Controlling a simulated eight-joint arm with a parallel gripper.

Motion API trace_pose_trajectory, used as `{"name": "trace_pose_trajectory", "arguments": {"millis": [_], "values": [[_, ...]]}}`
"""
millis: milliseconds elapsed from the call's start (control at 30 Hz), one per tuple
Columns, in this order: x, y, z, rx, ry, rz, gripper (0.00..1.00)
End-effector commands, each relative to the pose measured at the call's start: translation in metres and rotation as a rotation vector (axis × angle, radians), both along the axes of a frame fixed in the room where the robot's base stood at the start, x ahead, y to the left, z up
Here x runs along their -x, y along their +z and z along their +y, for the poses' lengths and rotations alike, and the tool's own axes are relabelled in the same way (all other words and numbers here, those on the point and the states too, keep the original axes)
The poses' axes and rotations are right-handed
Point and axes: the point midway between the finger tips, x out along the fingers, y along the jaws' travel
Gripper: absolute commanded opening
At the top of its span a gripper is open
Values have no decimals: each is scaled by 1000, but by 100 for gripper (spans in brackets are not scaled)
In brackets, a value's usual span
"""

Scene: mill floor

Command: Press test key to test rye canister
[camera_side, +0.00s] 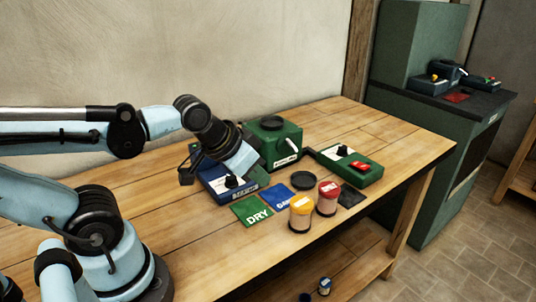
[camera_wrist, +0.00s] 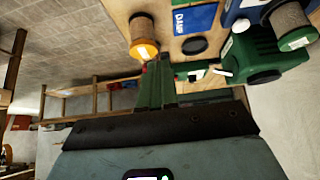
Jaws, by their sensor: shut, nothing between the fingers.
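A green box device (camera_side: 348,172) on the bench carries a red key (camera_side: 361,166), a black knob and a white panel. Its white panel also shows in the wrist view (camera_wrist: 197,74). A yellow-lidded canister (camera_side: 302,213) and a red-lidded canister (camera_side: 327,198) stand in front of it. I cannot read which is rye. My gripper (camera_side: 249,172) is shut and empty, left of the green device in the side view; its fingertips are hard to make out there.
A green DRY mat (camera_side: 252,210), a blue DAMP mat (camera_side: 279,195), a dark mat (camera_side: 351,195) and a black disc (camera_side: 303,180) lie on the bench. The bench's front left is clear.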

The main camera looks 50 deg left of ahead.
Motion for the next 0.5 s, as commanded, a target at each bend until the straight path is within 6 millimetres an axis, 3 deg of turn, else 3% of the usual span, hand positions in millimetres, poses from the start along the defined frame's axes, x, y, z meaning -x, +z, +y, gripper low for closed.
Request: {"name": "trace_pose_trajectory", "arguments": {"millis": [333,500], "values": [[-2,1,3,11,18,-3,0],[-20,6,20,83,141,-26,0]]}}
